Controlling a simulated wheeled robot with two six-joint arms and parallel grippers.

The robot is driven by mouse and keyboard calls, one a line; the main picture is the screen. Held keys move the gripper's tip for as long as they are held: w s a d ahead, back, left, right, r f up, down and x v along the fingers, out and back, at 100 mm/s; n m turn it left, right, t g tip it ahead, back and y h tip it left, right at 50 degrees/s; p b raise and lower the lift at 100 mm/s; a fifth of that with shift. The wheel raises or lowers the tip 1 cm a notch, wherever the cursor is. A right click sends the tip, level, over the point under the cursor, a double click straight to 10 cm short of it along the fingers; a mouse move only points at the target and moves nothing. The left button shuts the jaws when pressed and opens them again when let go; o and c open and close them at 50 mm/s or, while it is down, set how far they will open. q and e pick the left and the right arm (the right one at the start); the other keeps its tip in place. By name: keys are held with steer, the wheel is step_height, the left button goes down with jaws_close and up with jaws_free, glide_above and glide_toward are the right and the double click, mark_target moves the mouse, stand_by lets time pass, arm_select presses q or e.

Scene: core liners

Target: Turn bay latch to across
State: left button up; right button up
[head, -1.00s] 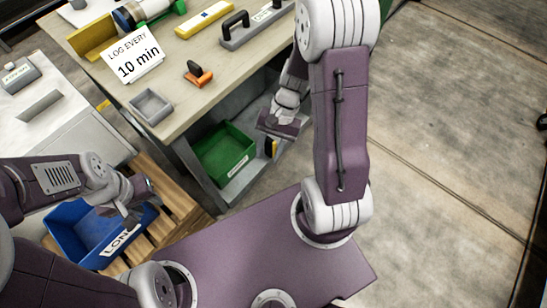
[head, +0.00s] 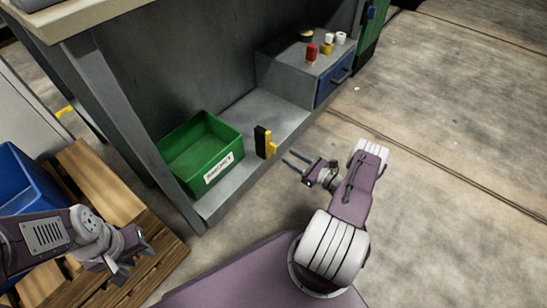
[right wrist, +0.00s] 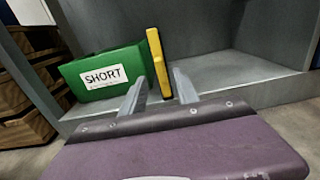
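A yellow and black upright piece, which looks like the bay latch (head: 266,142), stands at the front edge of the low shelf, just right of the green bin. Its yellow bar is upright. It also shows in the right wrist view (right wrist: 158,60), seen between my finger tips. My right gripper (head: 287,157) is open and empty, with its fingers pointing at the latch from the right and a small gap between in the head view. My left gripper (head: 133,262) hangs low over the pallet at the left; its jaws are too small to judge.
The green bin labelled SHORT (head: 200,155) stands on the shelf (head: 262,108) beside the latch. A grey box with a blue drawer (head: 333,82) carries small red, white and yellow items. A wooden pallet (head: 100,185) and a blue bin (head: 25,180) lie left. Floor on the right is clear.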

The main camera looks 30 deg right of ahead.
mark_target(276, 148)
steer(key=b+x, duration=0.5)
steer(key=x, duration=0.3)
steer(key=shift+w+a+f, duration=0.1)
steer(key=shift+w+a, duration=0.05)
steer(key=shift+w, duration=0.05)
steer(key=shift+w+a+r, duration=0.1)
steer(key=shift+w+r, duration=0.1)
steer(key=shift+w, duration=0.1)
jaws_close()
stand_by(0.9)
